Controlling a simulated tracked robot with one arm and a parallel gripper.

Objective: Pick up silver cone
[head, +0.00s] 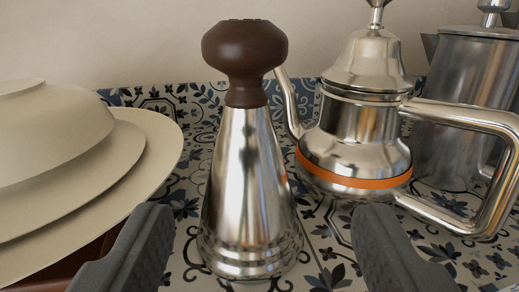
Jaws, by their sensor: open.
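The silver cone (248,190) stands upright on the patterned tiles in the middle of the head view. It has a shiny body with a ringed, flared base and a dark brown knob-like top (245,52). My gripper (262,240) is open, with one dark grey finger at the lower left and the other at the lower right. The cone's base shows between the two fingers in the picture, with a gap on each side. I cannot see any contact between the fingers and the cone.
A silver teapot (360,125) with an orange band stands right of the cone, its spout close to the cone's upper part. A metal pot (462,105) stands behind it. Stacked cream dishes (150,155) fill the left side. A plain wall (150,40) rises behind.

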